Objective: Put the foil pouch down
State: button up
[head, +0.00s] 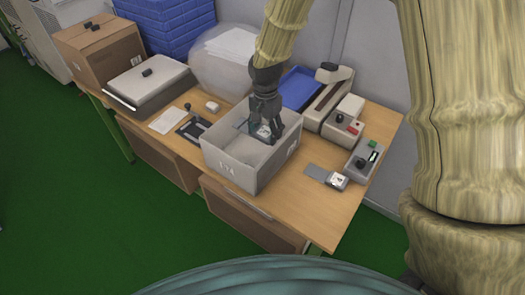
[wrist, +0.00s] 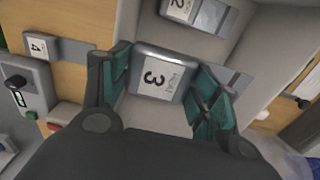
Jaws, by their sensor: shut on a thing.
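My gripper (head: 264,130) points down into the open grey box (head: 235,173) on the table. In the wrist view its teal fingers (wrist: 160,85) are closed on the sides of a silver pouch with a white label marked 3 (wrist: 155,77). I cannot tell whether this pouch touches the box floor. Another pouch marked 2 (wrist: 185,10) lies past it in the box, cut by the top edge of the view. A pouch marked 4 (head: 333,179) lies on the table right of the box; it also shows in the wrist view (wrist: 38,47).
Right of the box stand small devices (head: 364,158) and a long instrument (head: 325,102), with a blue tray (head: 300,88) behind. A flat grey case (head: 150,82), a paper sheet (head: 167,120) and a cardboard box (head: 100,52) are left. Bare wood (head: 300,210) shows at front right.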

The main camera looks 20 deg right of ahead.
jog(key=p, duration=0.2)
send_near(263, 154)
jog(key=shift+s+a+f, duration=0.15)
jog(key=shift+s+f, duration=0.1)
jog(key=shift+s, duration=0.2)
jog(key=shift+s+a+f, duration=0.15)
jog(key=shift+s+f, duration=0.1)
jog(key=shift+s, duration=0.2)
jog(key=shift+s+f, duration=0.35)
jog(key=shift+s, duration=0.1)
jog(key=shift+w+f, duration=0.2)
jog(key=shift+f, duration=0.3)
jog(key=shift+w+f, duration=0.2)
jog(key=shift+f, duration=0.35)
jog(key=shift+s+f+p, duration=0.2)
jog(key=shift+f+p, duration=0.2)
jog(key=shift+f, duration=0.35)
jog(key=shift+w+f, duration=0.1)
jog(key=shift+f, duration=0.6)
jog(key=shift+f, duration=0.1)
jog(key=o, duration=0.7)
